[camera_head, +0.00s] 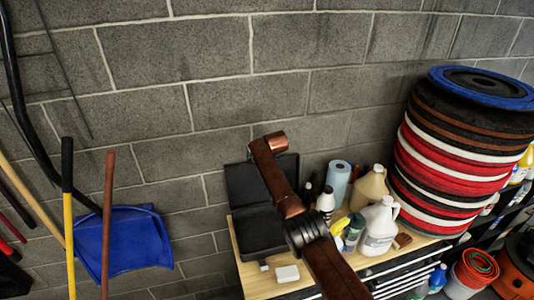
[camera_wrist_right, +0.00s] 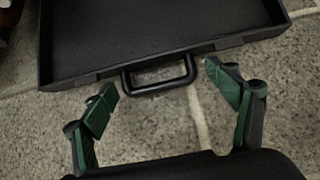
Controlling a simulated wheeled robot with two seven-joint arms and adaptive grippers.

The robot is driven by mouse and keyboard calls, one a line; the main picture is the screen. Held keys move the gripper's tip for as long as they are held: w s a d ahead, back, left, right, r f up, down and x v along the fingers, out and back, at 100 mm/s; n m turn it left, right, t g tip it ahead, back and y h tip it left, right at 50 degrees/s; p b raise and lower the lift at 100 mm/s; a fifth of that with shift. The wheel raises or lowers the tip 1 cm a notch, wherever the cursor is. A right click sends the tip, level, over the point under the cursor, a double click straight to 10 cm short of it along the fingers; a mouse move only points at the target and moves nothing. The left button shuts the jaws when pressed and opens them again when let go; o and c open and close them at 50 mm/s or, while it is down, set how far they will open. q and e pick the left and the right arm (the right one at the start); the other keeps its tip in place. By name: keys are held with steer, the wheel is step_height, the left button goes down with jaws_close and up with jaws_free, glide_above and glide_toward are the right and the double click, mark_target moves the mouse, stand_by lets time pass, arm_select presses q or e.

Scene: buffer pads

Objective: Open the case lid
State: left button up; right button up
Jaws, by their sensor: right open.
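The black case stands open on the wooden worktop in the head view. Its lid (camera_head: 242,184) is raised at the back, near the block wall, and its base (camera_head: 258,232) lies flat in front. My right arm crosses in front of the case and hides part of it. In the right wrist view the lid's dark panel (camera_wrist_right: 160,28) fills the top, with the black handle (camera_wrist_right: 160,89) on its near edge. My right gripper (camera_wrist_right: 161,79) is open, with one green-padded finger to each side of the handle, apart from it. My left gripper is not in view.
The worktop (camera_head: 257,285) holds a small white block (camera_head: 287,273), a white jug (camera_head: 379,226), a beige jug (camera_head: 369,188) and a blue roll (camera_head: 338,181). A tall stack of pads (camera_head: 450,150) stands right. A blue dustpan (camera_head: 130,240) and long handles are at left.

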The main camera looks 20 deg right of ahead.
steer(key=v, duration=1.1)
steer(key=shift+s, duration=0.2)
steer(key=shift+r, duration=0.15)
